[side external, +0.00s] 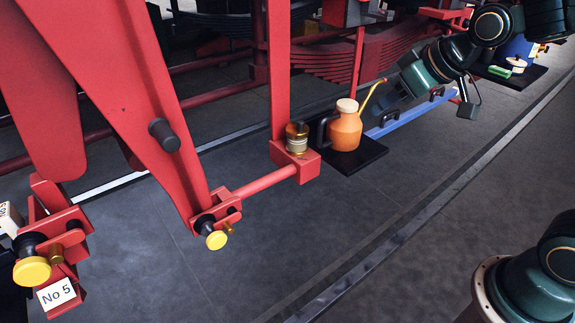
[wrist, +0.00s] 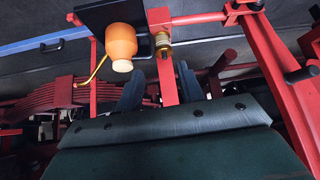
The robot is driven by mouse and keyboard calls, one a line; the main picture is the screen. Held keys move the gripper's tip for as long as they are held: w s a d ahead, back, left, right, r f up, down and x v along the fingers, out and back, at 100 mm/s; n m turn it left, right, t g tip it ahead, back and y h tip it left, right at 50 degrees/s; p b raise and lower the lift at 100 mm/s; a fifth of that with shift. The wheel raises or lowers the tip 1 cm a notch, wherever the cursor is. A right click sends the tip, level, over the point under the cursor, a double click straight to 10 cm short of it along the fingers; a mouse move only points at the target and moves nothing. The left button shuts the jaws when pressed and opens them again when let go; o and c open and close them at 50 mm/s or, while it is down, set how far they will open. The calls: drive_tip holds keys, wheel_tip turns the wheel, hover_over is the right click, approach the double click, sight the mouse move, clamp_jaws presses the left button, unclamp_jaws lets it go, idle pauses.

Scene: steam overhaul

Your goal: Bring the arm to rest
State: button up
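My gripper (side external: 390,100) is at the upper right in the side view, beyond my green wrist and close to the spout side of an orange oil can (side external: 345,132). In the wrist view, the two dark fingers of my gripper (wrist: 160,90) stand apart with nothing between them. A red post shows in the background through the gap. The can, with its pale cap and yellow spout, stands upright on a black pad (side external: 360,158) in the side view. It appears inverted in the wrist view (wrist: 121,42). Any contact between gripper and can is not visible.
A blue bar (side external: 410,116) lies behind my gripper. Red rods and hangers (side external: 150,90), with yellow-ended pins, fill the left. The grey floor (side external: 300,235) in front is clear.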

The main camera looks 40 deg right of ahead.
drive_tip(key=s+d+m+g, duration=0.1)
drive_tip(key=s+g, duration=0.1)
drive_tip(key=s, duration=1.5)
drive_tip(key=shift+r+h, duration=0.15)
drive_tip(key=shift+h, duration=0.25)
drive_tip(key=shift+s, duration=0.1)
